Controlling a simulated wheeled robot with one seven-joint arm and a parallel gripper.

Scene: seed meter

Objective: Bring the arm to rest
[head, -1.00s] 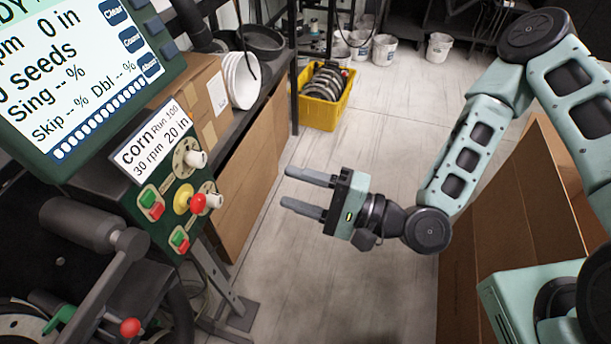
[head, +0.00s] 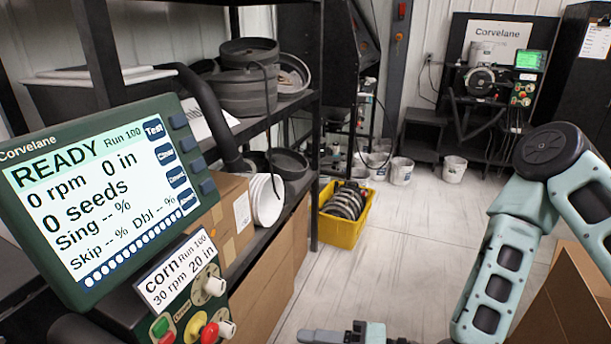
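My arm (head: 500,270) is on the right, bent at the elbow, with its forearm reaching down toward the bottom edge. My gripper (head: 312,336) shows only in part at the bottom edge, over bare floor and pointing left. One grey finger shows; the rest is cut off, so its opening is hidden now. It stands apart from the control panel (head: 190,290) on the left, touching nothing that I can see. The screen (head: 95,205) above the panel reads READY, 0 rpm, 0 in and 0 seeds.
A shelf (head: 300,130) with pans and boxes stands behind the screen. A yellow crate (head: 340,231) of discs sits on the floor. White buckets (head: 454,169) stand at the back. A cardboard box (head: 560,310) is at the lower right. The middle floor is clear.

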